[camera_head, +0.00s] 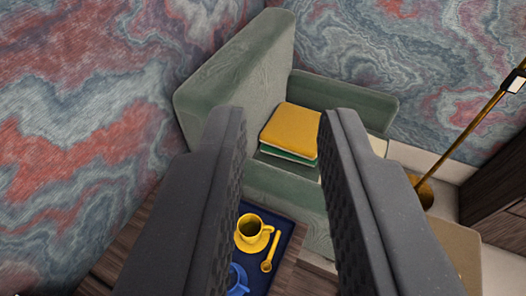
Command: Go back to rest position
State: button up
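My gripper (281,115) is open in the head camera view. Its two dark textured fingers stand wide apart, and nothing is held between them. Below, a dark blue tray (284,222) carries a yellow cup (249,232), a yellow spoon (270,252) and a blue cup (236,280). The left finger partly hides the tray and the blue cup.
The tray rests on a wooden surface (125,240) at the bottom. A brass pole (470,128) leans at the right beside a dark wooden cabinet (497,190). Marbled walls (80,110) close off the left and back. The space between the fingers is free.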

jog(key=shift+r, duration=0.1)
notch_tip(320, 180, up, 5)
jog(key=p, duration=0.5)
jog(key=shift+s+r, duration=0.1)
